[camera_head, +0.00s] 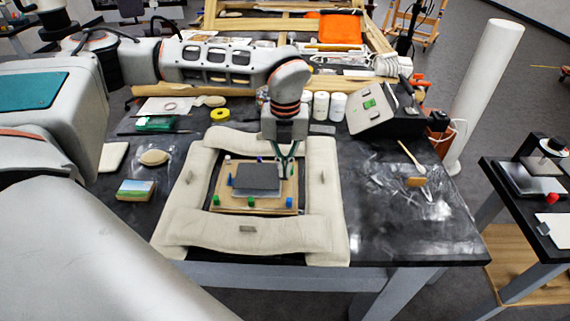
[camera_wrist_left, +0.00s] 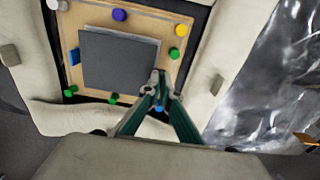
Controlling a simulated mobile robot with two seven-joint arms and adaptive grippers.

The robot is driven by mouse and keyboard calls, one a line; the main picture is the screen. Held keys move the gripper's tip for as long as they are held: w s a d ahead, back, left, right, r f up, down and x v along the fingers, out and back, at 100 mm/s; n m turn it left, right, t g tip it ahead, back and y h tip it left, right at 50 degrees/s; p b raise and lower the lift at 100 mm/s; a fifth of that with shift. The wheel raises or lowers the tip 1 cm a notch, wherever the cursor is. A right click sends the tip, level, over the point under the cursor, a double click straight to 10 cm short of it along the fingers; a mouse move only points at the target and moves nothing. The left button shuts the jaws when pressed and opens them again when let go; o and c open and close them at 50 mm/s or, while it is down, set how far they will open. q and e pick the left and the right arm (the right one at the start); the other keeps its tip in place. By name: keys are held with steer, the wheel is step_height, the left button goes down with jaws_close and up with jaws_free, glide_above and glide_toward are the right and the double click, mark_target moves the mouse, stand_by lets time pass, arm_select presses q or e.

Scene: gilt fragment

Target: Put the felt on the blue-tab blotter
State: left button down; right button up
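A dark grey square sheet (camera_head: 258,178), which looks like the felt, lies flat on a slightly larger light grey layer on a wooden board. The sheet also shows in the wrist view (camera_wrist_left: 115,62). A blue tab (camera_wrist_left: 74,57) sticks out at the left side of the layers, probably the blotter's. My left gripper (camera_head: 286,160) is over the board's right side. In the wrist view its green fingers (camera_wrist_left: 157,82) meet at the tips, beside the sheet's lower right corner. I see nothing clearly held; whether the tips touch the sheet is unclear. My right gripper is not in view.
The board (camera_head: 228,206) carries several coloured pegs and sits inside a frame of cream padded cushions (camera_head: 325,200). A sponge-like block (camera_head: 136,190) lies to the left. A grey device (camera_head: 375,107) and white jars stand behind. Clear film covers part of the table on the right.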

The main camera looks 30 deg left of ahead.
arm_select(q)
steer(key=shift+f, duration=0.6)
steer(key=shift+f+b, duration=0.4)
steer(key=shift+f, duration=0.05)
stand_by(0.4)
steer(key=c, duration=2.2)
jaws_free()
steer(key=shift+r, duration=0.1)
step_height(320, 180, up, 12)
steer(key=shift+f, duration=0.1)
